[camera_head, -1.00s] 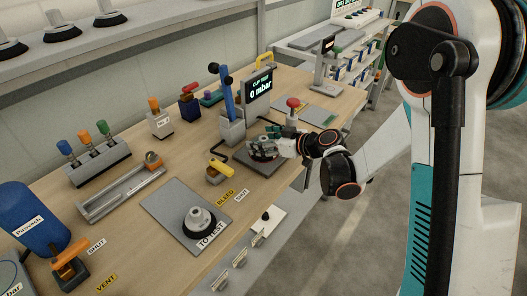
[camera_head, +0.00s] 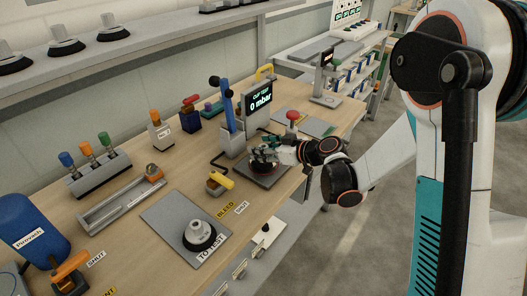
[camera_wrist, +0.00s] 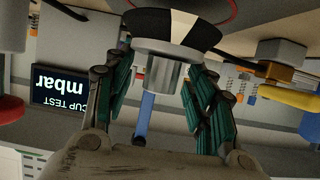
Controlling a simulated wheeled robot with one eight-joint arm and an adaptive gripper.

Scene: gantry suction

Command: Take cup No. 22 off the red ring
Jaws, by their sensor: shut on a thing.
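My gripper (camera_head: 270,154) is over the grey test plate (camera_head: 271,182) in front of the gauge display. In the wrist view the teal fingers of my gripper (camera_wrist: 158,80) are closed on either side of the grey metal neck of a suction cup (camera_wrist: 162,72). Its wide lip is dark with cream patches. Part of a red ring (camera_wrist: 235,14) shows on the plate behind the lip. The held cup's dark lip (camera_head: 262,166) also shows below the fingers in the head view. I cannot read its number, nor tell surely whether it clears the plate.
The display (camera_head: 259,103) reads 0 mbar, beside a blue lever (camera_head: 228,108). A yellow-handled valve (camera_head: 219,183) stands close left of the plate. Another cup (camera_head: 199,236) sits on the TO TEST mat (camera_head: 163,213). A red button (camera_head: 292,117) stands behind right.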

